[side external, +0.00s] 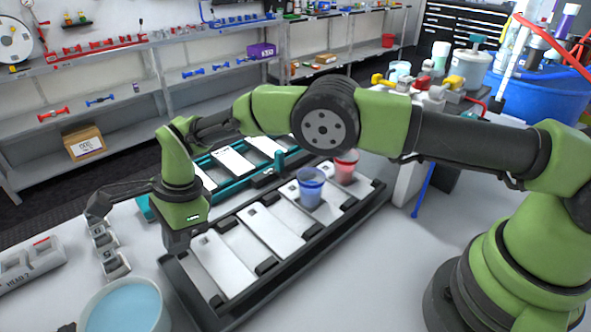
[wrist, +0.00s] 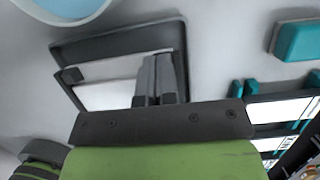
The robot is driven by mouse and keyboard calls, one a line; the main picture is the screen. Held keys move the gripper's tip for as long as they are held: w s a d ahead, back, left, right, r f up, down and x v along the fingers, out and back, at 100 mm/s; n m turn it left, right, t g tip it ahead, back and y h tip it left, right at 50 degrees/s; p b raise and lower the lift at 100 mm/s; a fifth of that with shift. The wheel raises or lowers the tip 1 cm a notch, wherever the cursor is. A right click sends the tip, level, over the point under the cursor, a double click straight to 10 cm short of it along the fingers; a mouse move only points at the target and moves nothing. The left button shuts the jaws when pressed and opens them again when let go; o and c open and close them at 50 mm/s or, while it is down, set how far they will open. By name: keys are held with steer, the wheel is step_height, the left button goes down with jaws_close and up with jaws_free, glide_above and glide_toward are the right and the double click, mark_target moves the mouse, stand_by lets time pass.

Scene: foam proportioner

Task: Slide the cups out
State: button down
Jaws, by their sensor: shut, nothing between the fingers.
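A blue translucent cup (side external: 311,188) stands upright on the dark rack (side external: 345,229) that holds several white plates. A red-pink cup (side external: 345,167) stands just behind it, toward the rack's far right end. My gripper (side external: 178,246) points down over the rack's near left end, well to the left of both cups. Its fingers also show in the wrist view (wrist: 157,62), shut together and empty, in front of a white plate (wrist: 108,94) in the rack. No cup shows in the wrist view. Exactly how high the fingertips are above the plate I cannot tell.
A teal rack (side external: 210,160) with white plates lies behind the dark rack. A bowl of blue liquid (side external: 123,308) stands at the front left, beside a grey jointed device (side external: 110,250). Bottles and a blue tub (side external: 545,92) stand at the back right. My arm passes above the cups.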

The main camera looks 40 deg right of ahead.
mark_target(198, 245)
steer(key=shift+d+f, duration=0.15)
steer(key=shift+d, duration=0.55)
steer(key=shift+d+r, duration=0.3)
steer(key=shift+d, duration=0.3)
steer(key=shift+d+r, duration=0.25)
steer(key=shift+d, duration=0.35)
steer(key=d+r, duration=0.7)
steer(key=r, duration=0.2)
steer(key=x, duration=0.9)
steer(key=shift+s+a, duration=0.25)
steer(key=shift+a, duration=0.05)
steer(key=shift+a+f, duration=0.25)
steer(key=shift+a, duration=0.35)
steer(key=shift+a+f, duration=0.25)
steer(key=shift+a, duration=0.35)
steer(key=shift+a+f, duration=0.15)
steer(key=shift+a, duration=0.7)
